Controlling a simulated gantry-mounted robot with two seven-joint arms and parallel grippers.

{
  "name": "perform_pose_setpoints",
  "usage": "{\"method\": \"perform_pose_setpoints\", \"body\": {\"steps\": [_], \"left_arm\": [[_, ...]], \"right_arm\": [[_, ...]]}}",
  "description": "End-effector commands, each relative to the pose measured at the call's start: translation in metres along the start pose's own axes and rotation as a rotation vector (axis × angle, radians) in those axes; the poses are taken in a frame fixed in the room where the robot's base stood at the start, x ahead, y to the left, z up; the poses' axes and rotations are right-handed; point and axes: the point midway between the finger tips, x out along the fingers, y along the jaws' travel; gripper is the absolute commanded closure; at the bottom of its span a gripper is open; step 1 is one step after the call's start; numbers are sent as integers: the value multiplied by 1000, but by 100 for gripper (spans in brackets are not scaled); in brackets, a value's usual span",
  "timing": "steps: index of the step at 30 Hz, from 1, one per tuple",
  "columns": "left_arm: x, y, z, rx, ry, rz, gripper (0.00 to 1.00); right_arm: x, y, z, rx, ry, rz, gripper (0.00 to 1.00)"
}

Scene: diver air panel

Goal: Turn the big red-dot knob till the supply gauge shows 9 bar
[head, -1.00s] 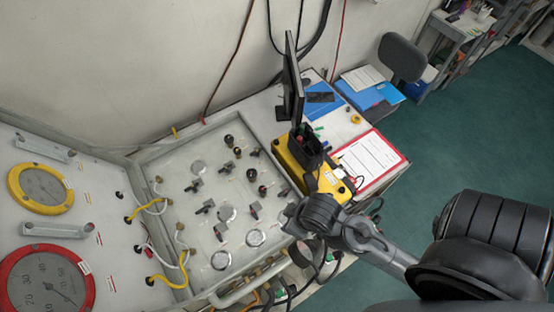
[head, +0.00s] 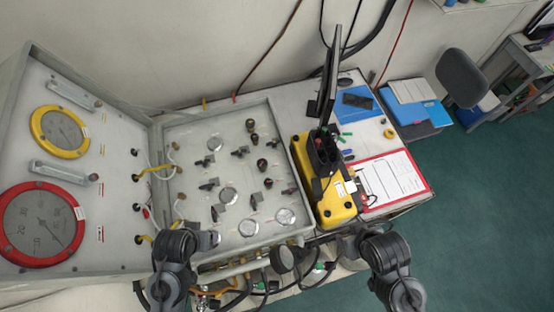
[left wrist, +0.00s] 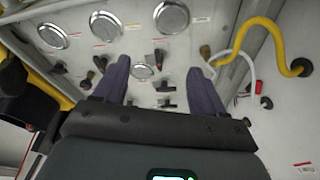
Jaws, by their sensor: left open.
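The sloping panel (head: 180,140) carries several dark knobs and several round white-faced gauges, among them one near the front (head: 248,227) and one at the front right (head: 285,216). A dark knob with a reddish tint (head: 262,164) stands toward the right. I cannot make out a red dot, which gauge is the supply one, or any reading. My left arm (head: 174,262) is at the panel's front left. In the left wrist view my left gripper (left wrist: 158,64) is open and empty, fingers pointing over the knobs. My right arm (head: 390,262) is right of the panel; its fingers are not clear.
A red-rimmed gauge (head: 40,225) and a yellow-rimmed gauge (head: 60,132) are on the upright left panel. Yellow and white hoses (head: 158,172) run between the panels. A yellow case (head: 335,207), a monitor (head: 329,80) and a red-edged clipboard (head: 428,185) stand on the right.

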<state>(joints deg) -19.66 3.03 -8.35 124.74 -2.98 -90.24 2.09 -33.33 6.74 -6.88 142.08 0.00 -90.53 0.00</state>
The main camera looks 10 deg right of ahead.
Motion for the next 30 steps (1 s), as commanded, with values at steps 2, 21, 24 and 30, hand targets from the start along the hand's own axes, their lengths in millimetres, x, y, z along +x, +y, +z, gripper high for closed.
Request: {"method": "perform_pose_setpoints", "body": {"steps": [2, 21, 24, 30], "left_arm": [[14, 4, -15, 2, -9, 8, 29], [95, 106, -217, 170, -163, 83, 29], [90, 124, -244, 214, -191, 76, 29], [77, 144, -274, 275, -234, 53, 29]], "right_arm": [[1, 0, 0, -1, 1, 1, 51], [10, 1, 2, -4, 2, 4, 51], [11, 1, 3, -4, 2, 4, 51], [13, 1, 3, -4, 2, 4, 51]]}}
